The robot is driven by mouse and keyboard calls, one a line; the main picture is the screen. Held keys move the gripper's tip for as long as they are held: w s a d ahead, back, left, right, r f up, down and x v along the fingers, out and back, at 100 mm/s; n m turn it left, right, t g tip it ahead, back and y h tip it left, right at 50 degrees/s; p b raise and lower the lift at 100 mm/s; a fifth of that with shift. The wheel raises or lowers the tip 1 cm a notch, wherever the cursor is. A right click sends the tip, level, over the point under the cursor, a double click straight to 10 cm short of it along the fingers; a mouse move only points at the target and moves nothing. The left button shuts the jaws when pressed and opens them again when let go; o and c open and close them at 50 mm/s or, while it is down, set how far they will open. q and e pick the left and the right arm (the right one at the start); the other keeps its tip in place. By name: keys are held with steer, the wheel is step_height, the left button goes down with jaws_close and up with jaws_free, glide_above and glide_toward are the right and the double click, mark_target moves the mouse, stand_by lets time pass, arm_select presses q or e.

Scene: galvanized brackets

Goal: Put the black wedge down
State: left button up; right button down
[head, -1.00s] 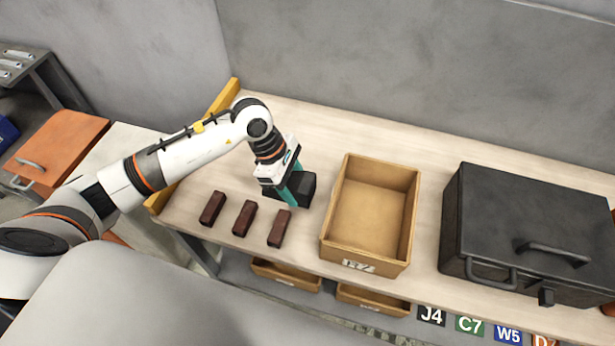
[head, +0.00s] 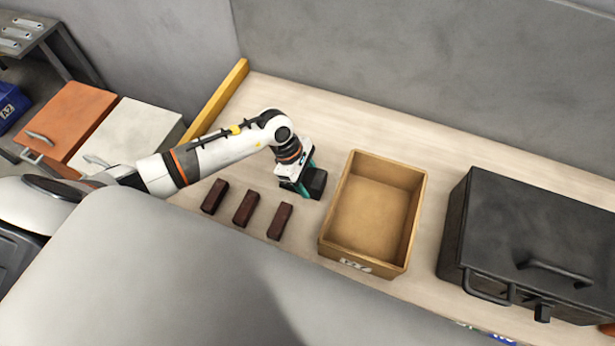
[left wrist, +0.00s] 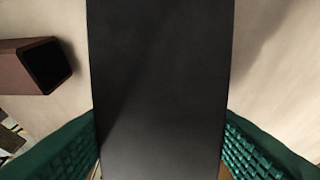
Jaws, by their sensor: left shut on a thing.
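The black wedge (head: 317,182) is at my left gripper (head: 303,186), left of the tan open box on the workbench. In the left wrist view the black wedge (left wrist: 160,90) fills the middle, between the two green ribbed finger pads. My left gripper is shut on it. Whether the wedge touches the bench top is hard to tell, as the gripper partly hides it in the head view. My right gripper is not in view.
Three dark brown blocks (head: 246,208) lie in a row left of the gripper; one brown block (left wrist: 35,65) shows in the wrist view. The tan box (head: 421,215) is empty. A black lidded case (head: 530,225) stands right of it. The bench behind (head: 330,115) is clear.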

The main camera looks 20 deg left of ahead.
arm_select(q)
steer(key=shift+f, duration=0.15)
steer(key=shift+f, duration=0.2)
steer(key=o, duration=1.3)
